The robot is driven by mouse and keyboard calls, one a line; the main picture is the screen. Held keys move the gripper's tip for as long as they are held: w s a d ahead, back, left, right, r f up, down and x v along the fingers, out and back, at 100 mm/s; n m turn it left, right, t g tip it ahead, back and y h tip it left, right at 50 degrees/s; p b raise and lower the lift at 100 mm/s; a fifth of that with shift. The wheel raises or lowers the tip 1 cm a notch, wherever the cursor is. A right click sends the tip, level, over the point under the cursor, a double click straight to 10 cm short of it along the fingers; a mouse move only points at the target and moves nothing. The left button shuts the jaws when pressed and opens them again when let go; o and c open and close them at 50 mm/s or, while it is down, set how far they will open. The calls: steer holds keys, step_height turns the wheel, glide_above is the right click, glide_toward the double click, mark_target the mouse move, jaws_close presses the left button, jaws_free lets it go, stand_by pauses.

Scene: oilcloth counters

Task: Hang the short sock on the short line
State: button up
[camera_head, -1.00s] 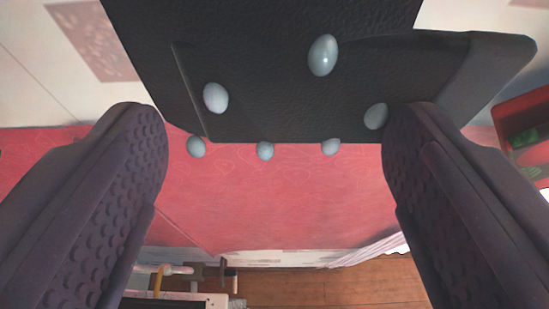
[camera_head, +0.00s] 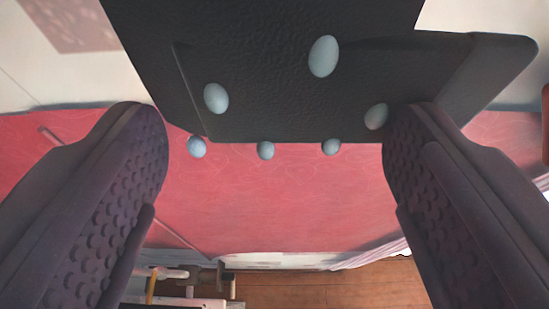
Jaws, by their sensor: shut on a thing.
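A black, sock-shaped piece with pale blue egg-shaped bobbles, which I take to be the short sock (camera_head: 270,95), fills the top middle of the view. Its broad part lies between the fingers of my gripper (camera_head: 275,125) and a toe-like part sticks out at the right. My gripper is shut on it, with the two dark, studded fingers wide apart on either side. Several bobbles show along its lower edge. I cannot make out the short line with certainty.
A red counter cloth (camera_head: 280,205) spreads beyond the sock, with a pale surface (camera_head: 45,75) at upper left. A rack-like thing with a yellow bar (camera_head: 152,285) stands at lower left. Wooden floor (camera_head: 330,290) shows at the bottom. A red thing touches the right edge.

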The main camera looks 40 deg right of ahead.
steer(key=o, duration=1)
steer(key=shift+c, duration=0.2)
steer(key=v, duration=0.8)
steer(key=w+a+r+n+t+y+b, duration=0.1)
steer(key=w+a+n+t+y+b, duration=0.75)
steer(key=b, duration=1.45)
steer(key=s+d+f+m+g+b, duration=0.1)
steer(key=s+d+f+g+b, duration=0.3)
steer(key=s+d+f+b, duration=0.4)
steer(key=s+d+b, duration=0.2)
steer(key=d+b, duration=0.1)
steer(key=b, duration=0.4)
steer(key=shift+d+b, duration=0.2)
steer(key=shift+b, duration=0.2)
